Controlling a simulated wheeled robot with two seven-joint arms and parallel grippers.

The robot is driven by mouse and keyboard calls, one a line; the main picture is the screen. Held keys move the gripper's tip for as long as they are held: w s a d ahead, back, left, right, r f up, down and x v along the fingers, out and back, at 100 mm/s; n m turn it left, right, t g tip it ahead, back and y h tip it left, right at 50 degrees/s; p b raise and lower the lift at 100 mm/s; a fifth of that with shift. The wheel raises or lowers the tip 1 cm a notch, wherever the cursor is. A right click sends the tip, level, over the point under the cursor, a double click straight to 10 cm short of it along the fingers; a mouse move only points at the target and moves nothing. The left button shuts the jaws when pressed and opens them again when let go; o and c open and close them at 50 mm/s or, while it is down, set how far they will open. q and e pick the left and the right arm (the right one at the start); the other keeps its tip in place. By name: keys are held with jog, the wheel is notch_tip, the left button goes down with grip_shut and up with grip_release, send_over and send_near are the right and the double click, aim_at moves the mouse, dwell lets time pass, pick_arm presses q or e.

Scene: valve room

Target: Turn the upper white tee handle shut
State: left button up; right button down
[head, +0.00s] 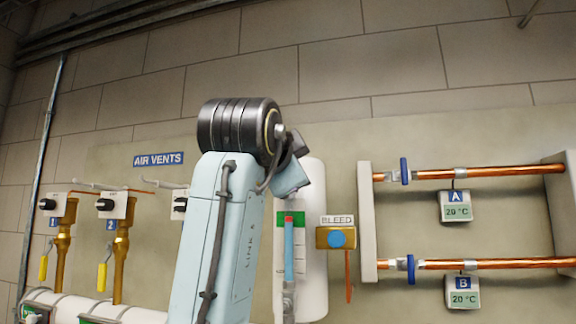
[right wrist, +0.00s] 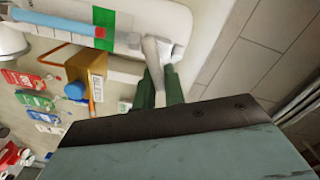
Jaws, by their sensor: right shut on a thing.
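The upper white tee handle (right wrist: 155,55) shows in the right wrist view, beside the top end of the blue-filled gauge tube (right wrist: 55,22). My right gripper (right wrist: 158,85) has its dark green fingers on either side of the handle and is shut on it. The fingers partly cover the handle, so its exact angle is hard to tell. In the head view my right arm hides the handle and the gripper. The gauge tube (head: 288,245) shows there on the white cylinder (head: 314,240), with a green plate behind its upper part. My left gripper is in neither view.
A brass bleed box (head: 336,238) with a blue knob sits right of the cylinder. Copper pipes (head: 490,172) with blue-handled valves run further right. Air vent valves (head: 117,205) with yellow levers stand at the left. The wall above is bare.

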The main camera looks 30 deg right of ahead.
jog(key=m, duration=0.2)
jog(key=f+m, duration=0.1)
jog(key=m, duration=0.2)
jog(key=shift+s+d+m, duration=0.1)
jog(key=shift+m, duration=0.2)
dwell(0.4)
jog(key=c, duration=1.5)
grip_release()
jog(key=b+v, duration=0.4)
jog(key=v, duration=0.9)
jog(key=shift+s, duration=0.15)
